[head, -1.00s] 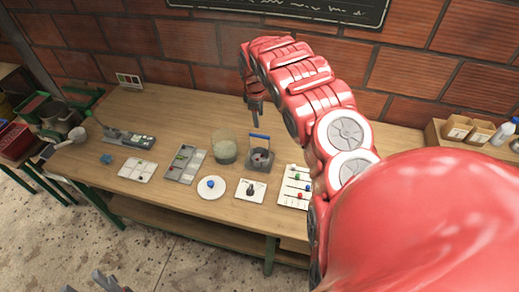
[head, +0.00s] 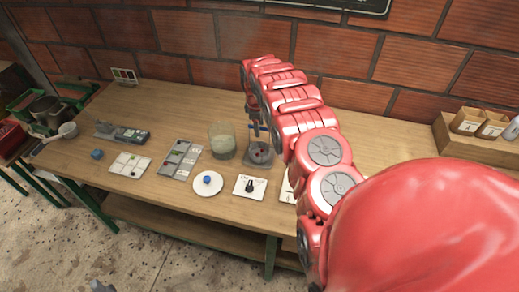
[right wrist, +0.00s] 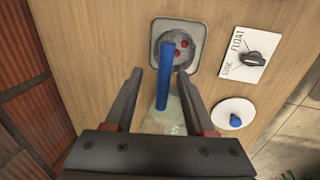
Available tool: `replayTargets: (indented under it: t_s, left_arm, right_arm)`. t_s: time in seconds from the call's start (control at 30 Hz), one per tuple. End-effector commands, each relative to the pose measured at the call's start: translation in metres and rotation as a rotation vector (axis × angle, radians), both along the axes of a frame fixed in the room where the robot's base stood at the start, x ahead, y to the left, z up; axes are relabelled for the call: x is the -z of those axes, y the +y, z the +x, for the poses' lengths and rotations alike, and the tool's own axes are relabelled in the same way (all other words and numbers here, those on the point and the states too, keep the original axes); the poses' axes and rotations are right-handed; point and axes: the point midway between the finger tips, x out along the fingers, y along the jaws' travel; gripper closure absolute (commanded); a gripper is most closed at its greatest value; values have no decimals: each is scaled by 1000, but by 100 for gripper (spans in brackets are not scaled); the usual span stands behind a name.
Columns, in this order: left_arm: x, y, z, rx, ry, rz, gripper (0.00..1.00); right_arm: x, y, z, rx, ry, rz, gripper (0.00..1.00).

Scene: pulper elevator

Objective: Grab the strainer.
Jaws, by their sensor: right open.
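The strainer has an upright blue handle (right wrist: 165,75) and a round grey part holding red berries, on a square grey base (right wrist: 194,30). In the head view the strainer (head: 259,155) is on the table, partly hidden by my right gripper (head: 257,128). In the right wrist view my right gripper (right wrist: 159,78) is open, its fingers either side of the blue handle in the picture. I cannot tell whether they touch it or how far above they are. A grey tip of my left gripper (head: 100,287) shows at the bottom edge, mostly out of frame.
A clear jar (head: 222,142) stands close left of the strainer. Trays are further left. A wooden box (head: 480,135) stands at the right.

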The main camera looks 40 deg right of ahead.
Motion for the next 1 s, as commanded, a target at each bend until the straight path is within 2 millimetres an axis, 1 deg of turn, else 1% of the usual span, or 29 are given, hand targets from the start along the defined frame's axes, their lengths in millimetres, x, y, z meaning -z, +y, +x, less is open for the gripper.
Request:
replayTargets:
  t_s: [0.03,0.17,0.2,0.4,0.83,0.87,1.0]
  left_arm:
    - [-10,0,0,0,0,0,50]
    - [-20,0,0,0,0,0,50]
    - [-17,0,0,0,-1,0,50]
    - [-18,0,0,0,0,0,50]
    - [-18,0,0,0,0,0,50]
    - [-18,0,0,0,0,0,50]
    - [-18,0,0,0,0,0,50]
  right_arm:
    - [2,1,0,0,1,1,45]
    - [18,3,0,0,1,0,45]
    - [23,2,2,0,-3,0,45]
    - [36,0,3,-1,1,2,45]
    - [40,-1,4,0,-1,-1,45]
    - [40,-1,4,0,-1,-1,49]
    - [40,-1,4,0,-1,-1,74]
